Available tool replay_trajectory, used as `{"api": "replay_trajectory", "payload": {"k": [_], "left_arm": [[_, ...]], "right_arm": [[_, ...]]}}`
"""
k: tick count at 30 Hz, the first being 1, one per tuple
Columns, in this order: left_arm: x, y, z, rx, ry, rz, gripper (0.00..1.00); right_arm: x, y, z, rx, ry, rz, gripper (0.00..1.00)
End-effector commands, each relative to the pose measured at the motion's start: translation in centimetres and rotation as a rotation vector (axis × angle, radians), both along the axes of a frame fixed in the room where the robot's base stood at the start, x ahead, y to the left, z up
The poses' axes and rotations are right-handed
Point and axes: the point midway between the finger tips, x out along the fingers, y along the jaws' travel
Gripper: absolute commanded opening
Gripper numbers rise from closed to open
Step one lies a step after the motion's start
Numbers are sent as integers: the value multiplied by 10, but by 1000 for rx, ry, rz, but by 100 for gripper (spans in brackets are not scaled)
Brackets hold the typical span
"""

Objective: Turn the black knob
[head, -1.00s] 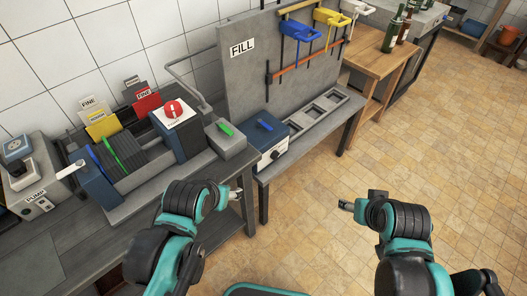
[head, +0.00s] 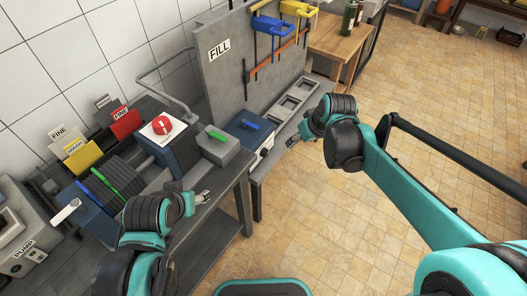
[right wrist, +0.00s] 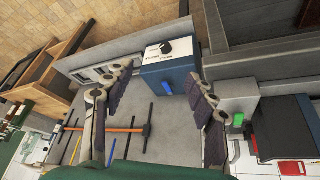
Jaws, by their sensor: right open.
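The black knob (right wrist: 166,47) sits on the white panel of a blue box (right wrist: 168,75) with a blue lever on top.
A grey block with a green lever (head: 217,144) stands left of the box. A red knob (head: 161,125) sits on another blue unit. The grey FILL panel (head: 220,50) rises behind.

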Motion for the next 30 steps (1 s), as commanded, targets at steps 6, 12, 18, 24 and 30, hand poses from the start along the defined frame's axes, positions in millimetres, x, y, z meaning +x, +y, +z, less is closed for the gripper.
{"api": "replay_trajectory", "payload": {"k": [6,12,18,24,30], "left_arm": [[0,0,7,0,0,0,57],[0,0,13,0,0,0,57],[0,0,17,0,0,0,57],[0,0,17,0,0,0,57],[0,0,7,0,0,0,57]], "right_arm": [[80,21,-48,1,50,165,57],[137,42,-120,11,84,327,57],[165,58,-192,25,104,461,57],[173,65,-226,32,111,521,57],[177,73,-251,32,111,527,57]]}}
